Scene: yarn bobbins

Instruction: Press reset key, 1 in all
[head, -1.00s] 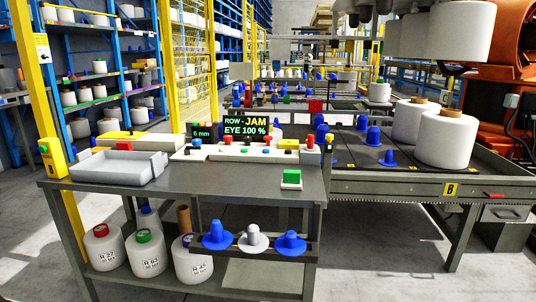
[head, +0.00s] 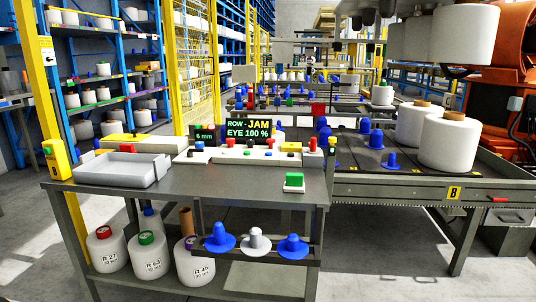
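A green key on a white block (head: 294,180) sits alone near the right front of the grey table. No label is readable that tells which one is the reset key. A dark display (head: 248,129) above the panel reads "ROW - JAM" and "EYE 100 %". A smaller display (head: 204,134) beside it reads "6 mm". Neither of my grippers is in view.
A grey tray (head: 120,168) stands at the table's left. The table top (head: 215,190) is bare in front of the panel. White bobbins (head: 447,145) stand on the conveyor at right; others hang above.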

